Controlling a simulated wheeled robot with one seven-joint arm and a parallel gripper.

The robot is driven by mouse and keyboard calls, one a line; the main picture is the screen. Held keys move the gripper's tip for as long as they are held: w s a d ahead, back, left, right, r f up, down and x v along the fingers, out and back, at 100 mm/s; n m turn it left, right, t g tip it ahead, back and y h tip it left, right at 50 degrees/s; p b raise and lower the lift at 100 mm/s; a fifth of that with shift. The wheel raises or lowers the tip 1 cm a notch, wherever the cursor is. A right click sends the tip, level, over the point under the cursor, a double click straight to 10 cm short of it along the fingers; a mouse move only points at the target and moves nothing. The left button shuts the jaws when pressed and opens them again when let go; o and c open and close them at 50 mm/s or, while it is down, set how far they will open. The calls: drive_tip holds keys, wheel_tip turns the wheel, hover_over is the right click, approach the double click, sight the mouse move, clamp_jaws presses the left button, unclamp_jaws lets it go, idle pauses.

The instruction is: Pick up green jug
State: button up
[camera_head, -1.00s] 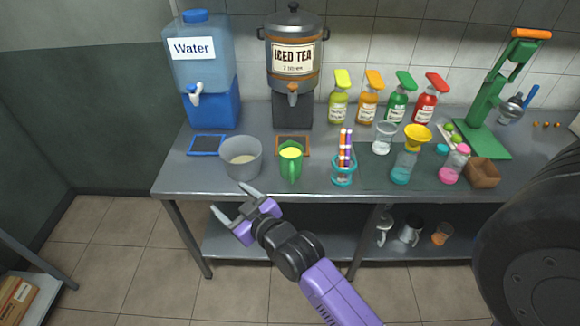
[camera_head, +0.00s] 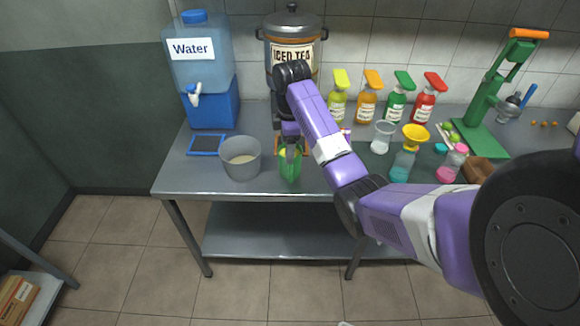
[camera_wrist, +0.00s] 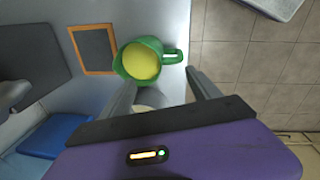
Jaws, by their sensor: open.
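The green jug (camera_head: 290,170) stands upright on the metal table, right of the grey pot, partly hidden by my gripper in the head view. In the wrist view the jug (camera_wrist: 127,70) shows from above, with yellow contents and its handle (camera_wrist: 172,56) pointing right. My gripper (camera_head: 290,150) points down over the jug in the head view. In the wrist view the open fingers (camera_wrist: 160,85) reach toward the jug's handle side, with nothing held between them. I cannot tell whether a finger touches the jug.
The grey pot (camera_head: 241,160) stands close left of the jug. The blue water dispenser (camera_head: 211,100) and iced tea urn (camera_head: 291,25) stand behind. An orange-framed mat (camera_wrist: 95,50) lies beside the jug. Spray bottles (camera_head: 368,98) line the back right. The table's front edge is clear.

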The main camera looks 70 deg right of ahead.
sight(290, 175)
drive_tip(key=shift+s+a+f+n+g+y, duration=0.1)
drive_tip(key=shift+s+a+n+g+y, duration=0.25)
drive_tip(key=shift+s, duration=0.25)
drive_tip(key=shift+s+a+f, duration=0.15)
drive_tip(key=shift+s+f, duration=0.05)
wheel_tip(290, 175, down, 2)
drive_tip(key=shift+b, duration=1.15)
drive_tip(key=shift+w+f+p, duration=0.2)
drive_tip(key=shift+f+p, duration=0.65)
drive_tip(key=shift+f, duration=3.95)
clamp_jaws()
